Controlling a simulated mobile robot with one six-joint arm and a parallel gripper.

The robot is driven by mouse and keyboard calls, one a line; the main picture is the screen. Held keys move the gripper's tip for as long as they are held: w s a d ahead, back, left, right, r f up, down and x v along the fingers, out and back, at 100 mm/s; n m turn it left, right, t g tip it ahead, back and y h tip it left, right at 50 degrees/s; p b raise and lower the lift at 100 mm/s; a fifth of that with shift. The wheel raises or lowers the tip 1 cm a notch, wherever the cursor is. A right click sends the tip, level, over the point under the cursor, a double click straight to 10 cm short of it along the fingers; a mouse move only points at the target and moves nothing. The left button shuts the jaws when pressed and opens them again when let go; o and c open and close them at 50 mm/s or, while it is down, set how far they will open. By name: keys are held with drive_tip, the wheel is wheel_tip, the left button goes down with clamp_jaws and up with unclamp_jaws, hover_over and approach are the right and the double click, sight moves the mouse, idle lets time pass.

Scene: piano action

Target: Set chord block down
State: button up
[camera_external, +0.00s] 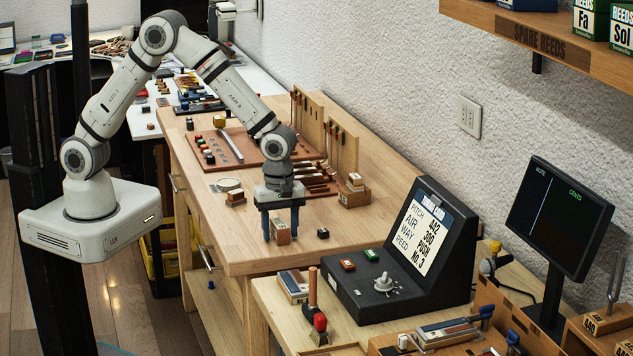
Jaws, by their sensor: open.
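A small wooden block (281,236), which looks like the chord block, stands on the near end of the wooden workbench (240,252). It has a reddish-brown top part and a paler lower front. My gripper (280,228) points straight down over it, with one blue finger on each side. The jaws are open, and the block rests on the bench between them. Whether a finger touches the block cannot be told.
A small dark block (323,233) sits just right of the gripper. A wooden stand (354,195) with small pieces is behind it. A brown board (225,150) with tools lies farther back. A black console (405,255) stands on the nearer table.

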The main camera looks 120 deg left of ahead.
sight(280, 224)
wheel_tip(280, 224, up, 12)
drive_tip(key=s+d+r+m+t, duration=0.1)
drive_tip(key=s+d+r+m, duration=0.3)
drive_tip(key=s+m, duration=0.2)
drive_tip(key=s+d+r+m, duration=0.3)
drive_tip(key=s+m, duration=0.4)
drive_tip(key=s+d+m+t, duration=0.1)
drive_tip(key=s+d+m, duration=0.1)
drive_tip(key=s+m, duration=0.5)
drive_tip(key=s+d+m, duration=0.2)
drive_tip(key=s+m, duration=0.5)
drive_tip(key=shift+d+f+t+b, duration=0.2)
drive_tip(key=shift+d+t+b, duration=0.05)
drive_tip(key=shift+t+b, duration=0.15)
